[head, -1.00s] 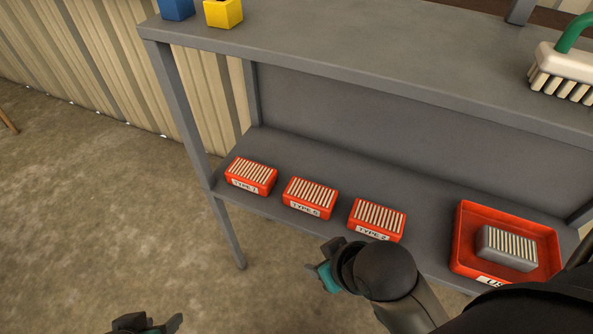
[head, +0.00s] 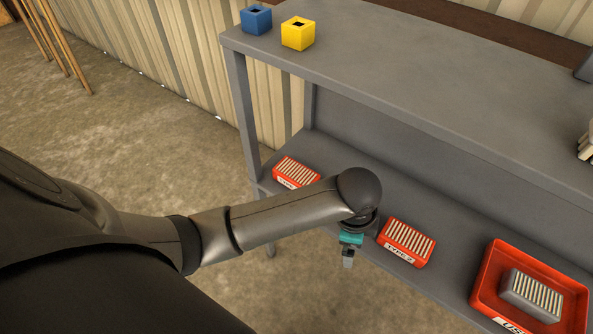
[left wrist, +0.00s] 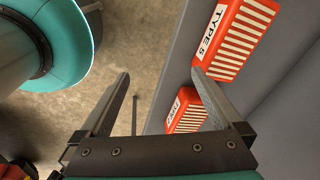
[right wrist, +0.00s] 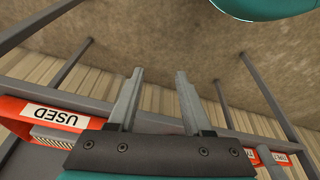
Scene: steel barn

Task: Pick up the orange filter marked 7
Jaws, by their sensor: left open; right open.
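The orange filter at the left end of the lower shelf (head: 296,172) has a label too small to read surely, perhaps TYPE 7; my left arm covers part of it. The orange TYPE 2 filter (head: 407,242) is farther right. My left forearm hides the TYPE 5 filter in the head view; the left wrist view shows it (left wrist: 238,38), above another orange filter (left wrist: 187,110). My left gripper (head: 348,260) is open, empty and pointing down by the shelf's front edge, left of TYPE 2. My right gripper (right wrist: 159,72) is open and empty, outside the head view.
An orange tray marked USED (head: 487,278) holds a grey filter (head: 532,294) at the right of the lower shelf (head: 455,262). A blue block (head: 256,20) and a yellow block (head: 298,34) stand on the upper shelf (head: 420,70), which overhangs the filters.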

